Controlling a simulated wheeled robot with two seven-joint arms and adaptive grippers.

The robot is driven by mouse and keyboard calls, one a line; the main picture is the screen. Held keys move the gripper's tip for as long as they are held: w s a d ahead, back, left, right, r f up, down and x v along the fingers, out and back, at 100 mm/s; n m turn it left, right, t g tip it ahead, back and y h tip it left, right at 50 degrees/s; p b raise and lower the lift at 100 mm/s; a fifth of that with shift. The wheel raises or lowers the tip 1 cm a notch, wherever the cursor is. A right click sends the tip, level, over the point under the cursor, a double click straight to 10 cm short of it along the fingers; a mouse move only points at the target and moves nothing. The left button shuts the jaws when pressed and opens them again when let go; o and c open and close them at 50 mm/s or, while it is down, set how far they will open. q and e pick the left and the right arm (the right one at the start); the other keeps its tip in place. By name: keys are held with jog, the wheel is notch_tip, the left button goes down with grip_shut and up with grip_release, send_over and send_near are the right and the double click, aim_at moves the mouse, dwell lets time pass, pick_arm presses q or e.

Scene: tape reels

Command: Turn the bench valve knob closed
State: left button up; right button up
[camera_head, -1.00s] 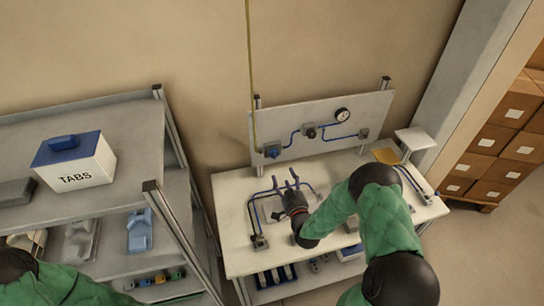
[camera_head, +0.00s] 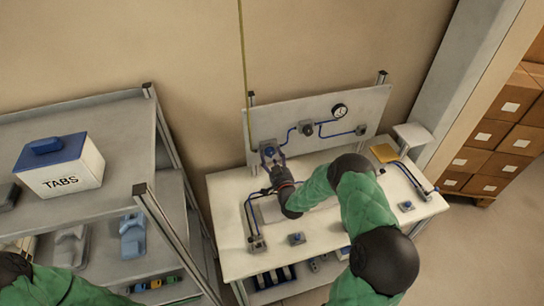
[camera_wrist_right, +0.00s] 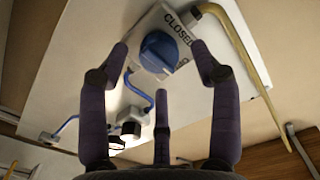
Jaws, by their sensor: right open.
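A blue round valve knob (camera_head: 269,151) sits on a grey plate at the left of the upright white panel behind the bench. In the right wrist view the knob (camera_wrist_right: 162,52) faces me, beside the printed word CLOSED on its plate; other lettering is partly hidden. My right gripper (camera_head: 273,164) is open in front of the knob. Its dark fingers spread to both sides of the knob, with a third below it. I cannot tell whether they touch it. My left arm shows at the lower left, but its gripper is out of view.
The white bench (camera_head: 340,230) carries blue tubing and small blue-topped fittings (camera_head: 297,238). A gauge (camera_head: 339,111) and another fitting (camera_head: 306,128) are on the panel. A yellow hose (camera_head: 243,60) hangs by the knob. A shelf (camera_head: 100,180) stands left, with a TABS box (camera_head: 60,170).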

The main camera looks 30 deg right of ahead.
jog(key=shift+w+d, duration=0.1)
jog(key=shift+w, duration=0.5)
jog(key=c, duration=1.1)
jog(key=shift+c, duration=0.2)
